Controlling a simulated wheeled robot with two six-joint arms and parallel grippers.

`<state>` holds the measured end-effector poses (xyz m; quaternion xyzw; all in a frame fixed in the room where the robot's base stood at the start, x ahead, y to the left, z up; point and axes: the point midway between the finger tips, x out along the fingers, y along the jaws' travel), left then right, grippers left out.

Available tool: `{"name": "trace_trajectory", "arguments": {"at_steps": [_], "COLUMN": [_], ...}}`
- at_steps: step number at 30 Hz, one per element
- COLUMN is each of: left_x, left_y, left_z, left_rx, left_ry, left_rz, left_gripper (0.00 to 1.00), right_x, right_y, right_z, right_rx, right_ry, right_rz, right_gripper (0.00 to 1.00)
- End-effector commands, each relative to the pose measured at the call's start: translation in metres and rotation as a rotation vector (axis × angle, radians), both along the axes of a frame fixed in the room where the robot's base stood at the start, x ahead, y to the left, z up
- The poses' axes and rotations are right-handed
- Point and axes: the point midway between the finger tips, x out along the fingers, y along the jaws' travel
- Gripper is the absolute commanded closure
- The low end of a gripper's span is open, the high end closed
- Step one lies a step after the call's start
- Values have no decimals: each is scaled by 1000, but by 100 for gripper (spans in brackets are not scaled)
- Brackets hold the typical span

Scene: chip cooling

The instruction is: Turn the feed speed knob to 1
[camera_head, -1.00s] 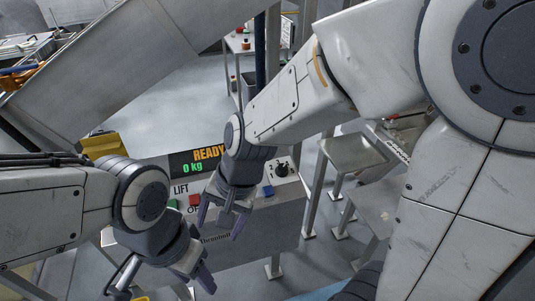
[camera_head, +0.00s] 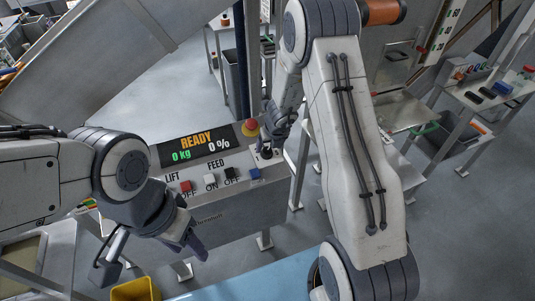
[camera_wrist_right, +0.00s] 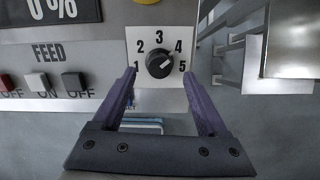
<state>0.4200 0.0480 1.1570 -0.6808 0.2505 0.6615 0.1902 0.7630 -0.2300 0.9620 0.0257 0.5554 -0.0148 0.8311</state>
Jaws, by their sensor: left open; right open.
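The feed speed knob (camera_wrist_right: 159,65) is a round black dial on a white plate (camera_wrist_right: 135,36) marked 1 to 5. Its white pointer line slants to the upper right, toward the 4. In the head view, the knob's plate is at the panel's right end, largely hidden by my right gripper (camera_head: 270,146). In the right wrist view, my right gripper (camera_wrist_right: 160,75) is open, one purple finger on each side of the knob's lower part; I cannot tell if they touch it. My left gripper (camera_head: 192,246) is open and empty, in front of the control panel (camera_head: 220,206).
The display (camera_head: 196,146) reads READY, 0 kg and 0 %. Red (camera_head: 186,187), white (camera_head: 211,176), black (camera_head: 230,173) and blue (camera_head: 255,174) buttons sit left of the knob. A red emergency button (camera_head: 251,126) stands behind it. A yellow bin (camera_head: 136,290) is on the floor.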

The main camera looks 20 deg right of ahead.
Motion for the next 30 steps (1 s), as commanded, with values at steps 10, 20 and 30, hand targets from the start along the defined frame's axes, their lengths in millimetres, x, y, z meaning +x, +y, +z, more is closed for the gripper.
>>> {"name": "trace_trajectory", "arguments": {"at_steps": [10, 20, 30], "left_x": [0, 0, 0], "left_y": [0, 0, 0], "left_z": [-16, -16, -16], "left_rx": [0, 0, 0], "left_ry": [0, 0, 0], "left_rz": [-1, -1, -1], "left_gripper": [50, 50, 50], "right_x": [15, 15, 15], "right_y": [1, 1, 1], "right_z": [-35, -35, -35], "right_rx": [-1, -1, -2], "right_ry": [0, 0, 0], "right_rz": [4, 4, 10], "right_gripper": [24, 43, 100]}}
